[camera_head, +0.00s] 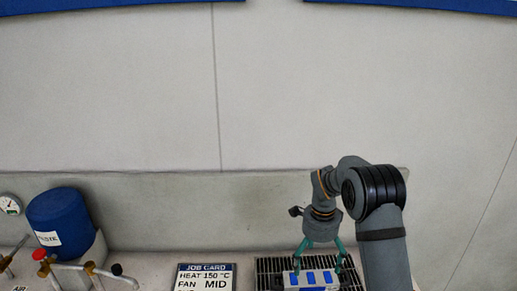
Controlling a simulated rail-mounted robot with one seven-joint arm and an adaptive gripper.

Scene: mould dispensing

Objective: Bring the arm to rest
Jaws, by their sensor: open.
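My arm (378,215) rises at the lower right and bends over to the left, with the wrist pointing down. My gripper (319,262) has teal fingers spread apart. They reach down on either side of a grey block with blue patches (312,279). I cannot tell whether the fingers touch it. The block sits on a dark grate (268,267) at the bottom edge of the view, and its lower part is cut off.
A job card (205,279) reading "HEAT 150 °C, FAN MID" stands left of the grate. A blue drum (59,215), a gauge (10,204) and pipes with a red knob (39,255) are at the left. A low back panel (240,210) runs behind. The space above is clear.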

